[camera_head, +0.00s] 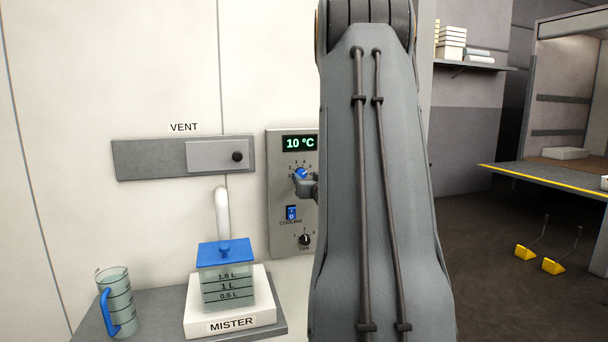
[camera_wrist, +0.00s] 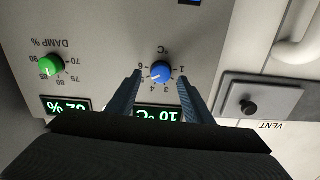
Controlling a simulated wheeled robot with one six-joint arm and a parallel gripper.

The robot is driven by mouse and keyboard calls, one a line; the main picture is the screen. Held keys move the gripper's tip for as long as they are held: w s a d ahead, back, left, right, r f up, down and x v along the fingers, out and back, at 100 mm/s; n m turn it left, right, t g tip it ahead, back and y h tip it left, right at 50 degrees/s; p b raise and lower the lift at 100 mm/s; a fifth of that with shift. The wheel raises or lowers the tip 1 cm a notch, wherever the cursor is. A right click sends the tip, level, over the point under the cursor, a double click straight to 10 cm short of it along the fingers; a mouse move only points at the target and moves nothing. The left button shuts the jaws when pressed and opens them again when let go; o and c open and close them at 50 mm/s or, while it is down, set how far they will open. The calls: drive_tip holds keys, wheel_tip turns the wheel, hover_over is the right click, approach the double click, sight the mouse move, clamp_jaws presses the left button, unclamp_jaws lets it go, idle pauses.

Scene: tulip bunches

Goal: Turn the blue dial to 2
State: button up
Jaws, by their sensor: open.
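The blue dial (camera_wrist: 160,74) is on a grey wall panel, ringed by the numbers 1 to 6 and labelled °C. The wrist view shows it upside down. Its white pointer mark seems to face about 5. The display (camera_wrist: 158,114) beside it reads 10 °C. My gripper (camera_wrist: 160,77) is open, with one finger on each side of the dial in the picture. I cannot tell whether the fingers touch it. In the head view the dial (camera_head: 300,173) shows just left of my arm, which hides the panel's right part.
A green DAMP % dial (camera_wrist: 50,65) sits beside the blue one. Below it are a blue cooling switch (camera_head: 291,213) and a black fan knob (camera_head: 305,239). A vent slider (camera_head: 217,156) is left of the panel. A mister (camera_head: 229,300) and a jug (camera_head: 117,302) stand below.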

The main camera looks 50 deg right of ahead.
sight(301, 174)
drive_tip(key=shift+x, duration=1.1)
drive_tip(key=c, duration=1.1)
drive_tip(key=shift+o, duration=0.2)
drive_tip(key=shift+w, duration=0.1)
